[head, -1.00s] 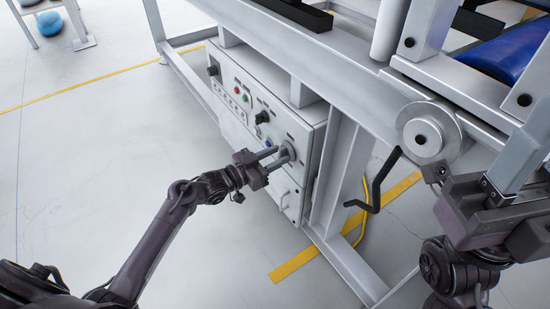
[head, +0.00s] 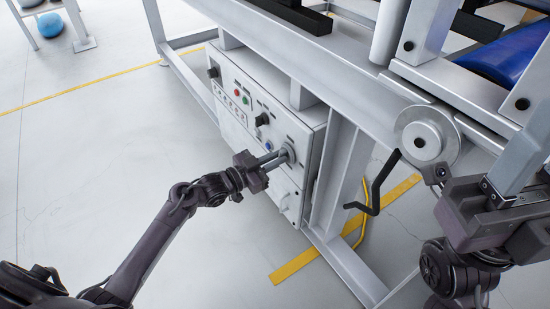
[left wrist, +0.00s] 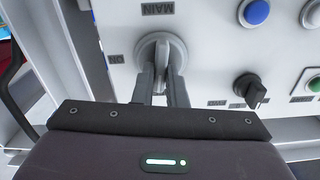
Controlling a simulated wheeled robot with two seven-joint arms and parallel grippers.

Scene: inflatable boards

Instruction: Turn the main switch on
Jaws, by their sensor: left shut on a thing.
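The main switch is a round grey rotary knob with a raised grip bar, on the white control panel; it shows in the left wrist view (left wrist: 162,50) under an upside-down MAIN label. In the head view the main switch (head: 288,154) sits at the panel's near right end. My left gripper (head: 275,159) reaches it from the left, its two fingers shut on the knob's bar; the fingers also show in the left wrist view (left wrist: 162,84). The fingertips partly hide the bar. My right gripper (head: 510,190) is at the right, near the grey frame; its jaw opening is unclear.
A black knob (head: 262,119), a blue button (left wrist: 257,12) and a green button (head: 246,99) are on the same panel. A black crank handle (head: 374,188) hangs right of the panel.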

